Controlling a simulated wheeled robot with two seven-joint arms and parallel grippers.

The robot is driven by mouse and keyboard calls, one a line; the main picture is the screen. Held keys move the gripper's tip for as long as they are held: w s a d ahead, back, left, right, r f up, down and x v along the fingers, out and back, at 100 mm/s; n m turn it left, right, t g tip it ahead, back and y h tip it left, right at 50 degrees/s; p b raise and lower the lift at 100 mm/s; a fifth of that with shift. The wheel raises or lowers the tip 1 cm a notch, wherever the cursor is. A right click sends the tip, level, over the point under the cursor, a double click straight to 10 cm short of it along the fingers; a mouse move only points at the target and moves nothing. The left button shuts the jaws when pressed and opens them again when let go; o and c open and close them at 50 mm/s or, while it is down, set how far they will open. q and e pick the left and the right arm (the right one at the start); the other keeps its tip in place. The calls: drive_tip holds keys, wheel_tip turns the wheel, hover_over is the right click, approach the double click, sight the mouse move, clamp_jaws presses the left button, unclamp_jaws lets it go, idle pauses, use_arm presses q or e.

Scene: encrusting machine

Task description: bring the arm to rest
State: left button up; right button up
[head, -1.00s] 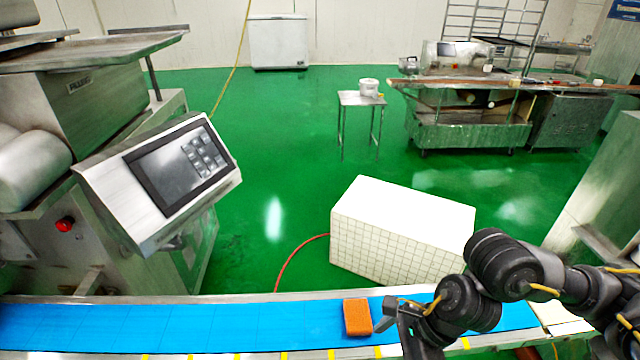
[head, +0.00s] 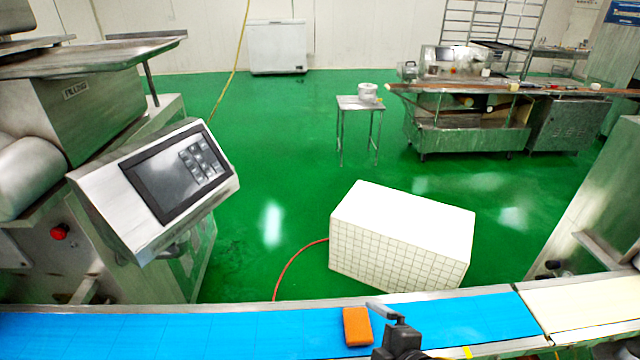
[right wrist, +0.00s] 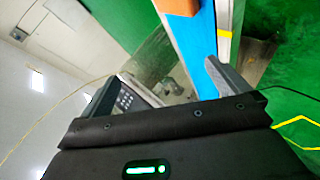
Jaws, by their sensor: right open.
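My right gripper (head: 386,322) shows at the bottom edge of the head view, just right of an orange block, over the near part of the blue conveyor belt (head: 200,332). Only its upper part and one grey finger are in the picture; the rest of the arm is out of view. In the right wrist view the gripper (right wrist: 168,88) has its two fingers apart with nothing held between them. The orange block (head: 356,326) lies on the belt, and it also shows at the top of the wrist view (right wrist: 177,6). My left gripper is not in view.
A machine with a tilted touchscreen panel (head: 155,190) stands at the left behind the belt. A white tiled box (head: 400,240) stands on the green floor beyond the belt. A cream belt section (head: 585,302) continues at the right. The floor behind is mostly open.

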drive_tip(key=s+d+f+m+g+h, duration=0.65)
drive_tip(key=s+d+f+m, duration=0.65)
drive_tip(key=s+d+m, duration=0.25)
wheel_tip(320, 180, down, 25)
drive_tip(key=s+a+g, duration=0.1)
drive_tip(key=s+d+f+g, duration=0.1)
drive_tip(key=s+d+f, duration=0.2)
drive_tip(key=s+f, duration=1.3)
drive_tip(key=shift+s+f+y, duration=0.35)
drive_tip(key=shift+s, duration=0.1)
drive_tip(key=shift+m+g, duration=0.25)
